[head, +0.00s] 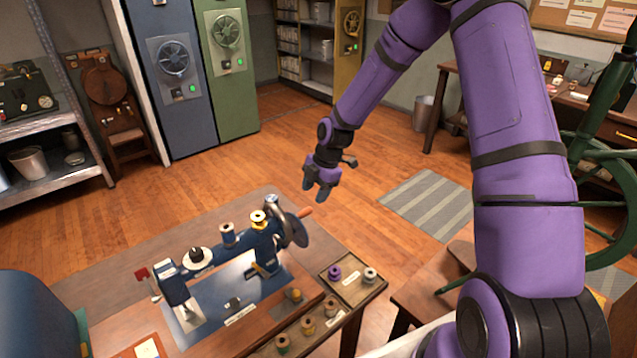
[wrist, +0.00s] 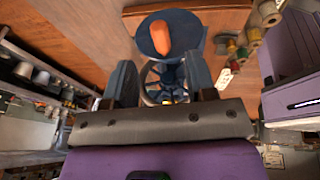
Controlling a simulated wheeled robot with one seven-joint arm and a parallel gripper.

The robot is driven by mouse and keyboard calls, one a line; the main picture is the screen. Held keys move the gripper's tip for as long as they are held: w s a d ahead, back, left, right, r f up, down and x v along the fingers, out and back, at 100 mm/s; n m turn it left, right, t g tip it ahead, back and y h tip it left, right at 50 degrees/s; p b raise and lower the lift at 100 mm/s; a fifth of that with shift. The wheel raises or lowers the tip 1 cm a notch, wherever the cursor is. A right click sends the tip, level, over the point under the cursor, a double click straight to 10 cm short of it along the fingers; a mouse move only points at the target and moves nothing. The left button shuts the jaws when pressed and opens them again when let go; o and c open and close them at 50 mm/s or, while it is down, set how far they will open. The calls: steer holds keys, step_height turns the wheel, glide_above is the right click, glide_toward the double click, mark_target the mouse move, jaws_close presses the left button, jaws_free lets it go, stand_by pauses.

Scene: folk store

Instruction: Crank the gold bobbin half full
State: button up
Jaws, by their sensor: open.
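A dark blue sewing machine (head: 185,277) stands on the wooden table. The gold bobbin (head: 258,219) sits upright on top of the machine near its right end. How much thread it holds is too small to tell. The handwheel (head: 287,227) is at the machine's right end, with an orange crank handle (head: 305,211) sticking out. My gripper (head: 317,191) is open and empty, above and apart from the handle. In the wrist view the orange handle (wrist: 162,37) shows ahead, between and beyond the two open fingers (wrist: 162,68).
A blue spool (head: 227,235) stands on the machine left of the bobbin. A tray (head: 353,291) with purple and white spools and a row of several spools (head: 307,326) lie on the table's right side. Open floor lies behind the table.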

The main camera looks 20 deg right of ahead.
mark_target(308, 208)
steer(key=shift+x, duration=3.05)
steer(key=shift+f, duration=0.15)
steer(key=c, duration=0.8)
steer(key=shift+o, duration=0.2)
